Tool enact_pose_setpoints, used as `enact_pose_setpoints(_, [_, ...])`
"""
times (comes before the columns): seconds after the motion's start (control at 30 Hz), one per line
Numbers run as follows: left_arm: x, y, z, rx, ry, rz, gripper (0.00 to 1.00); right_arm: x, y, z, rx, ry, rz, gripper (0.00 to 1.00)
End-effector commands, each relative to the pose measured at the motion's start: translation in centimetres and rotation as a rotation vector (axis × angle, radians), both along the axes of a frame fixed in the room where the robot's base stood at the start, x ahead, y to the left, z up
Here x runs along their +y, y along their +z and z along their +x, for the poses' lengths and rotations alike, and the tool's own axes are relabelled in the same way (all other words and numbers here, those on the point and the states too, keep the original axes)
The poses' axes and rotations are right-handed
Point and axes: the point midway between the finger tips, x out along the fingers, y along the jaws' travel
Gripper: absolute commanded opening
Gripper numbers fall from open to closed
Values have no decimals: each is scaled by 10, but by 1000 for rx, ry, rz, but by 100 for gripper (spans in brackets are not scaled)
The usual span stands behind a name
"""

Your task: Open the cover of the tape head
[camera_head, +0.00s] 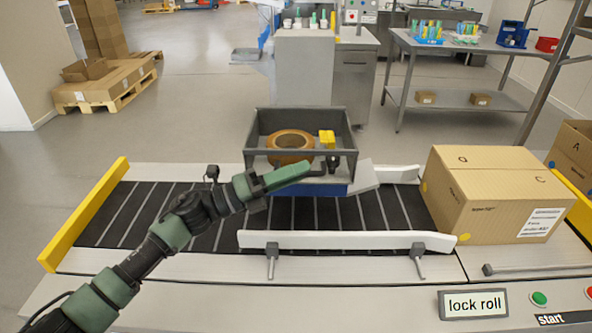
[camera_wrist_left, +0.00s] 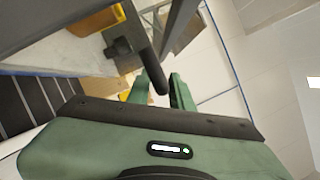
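The tape head (camera_head: 345,118) is a dark grey open-topped frame above the conveyor, holding a brown tape roll (camera_head: 292,139) and a yellow part (camera_head: 326,138). Which piece is its cover is not clear. My left gripper (camera_head: 318,170) is at the front right of the frame, below the yellow part. In the left wrist view, a black rod-like handle (camera_wrist_left: 148,60) runs between the two green fingers (camera_wrist_left: 159,88). The frames do not show whether the fingers press on it. My right gripper is out of view.
A conveyor (camera_head: 120,217) with white side rails (camera_head: 340,241) runs under the tape head. A cardboard box (camera_head: 490,195) stands on it at the right. A "lock roll" sign (camera_head: 474,303) and green button (camera_head: 539,299) are at the front right.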

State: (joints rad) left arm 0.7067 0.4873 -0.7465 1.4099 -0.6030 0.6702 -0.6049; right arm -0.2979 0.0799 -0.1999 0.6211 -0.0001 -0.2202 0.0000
Motion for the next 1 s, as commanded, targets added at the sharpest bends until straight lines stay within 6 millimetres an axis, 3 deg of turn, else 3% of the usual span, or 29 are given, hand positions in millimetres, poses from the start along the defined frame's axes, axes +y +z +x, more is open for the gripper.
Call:
enact_pose_setpoints(0.13, [0,0,0,0,0,0,22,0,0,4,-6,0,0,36])
enact_pose_setpoints(0.23, [0,0,0,0,0,0,0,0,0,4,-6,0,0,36])
enact_pose_setpoints(1.0, [1,0,0,-1,2,2,0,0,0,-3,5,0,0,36])
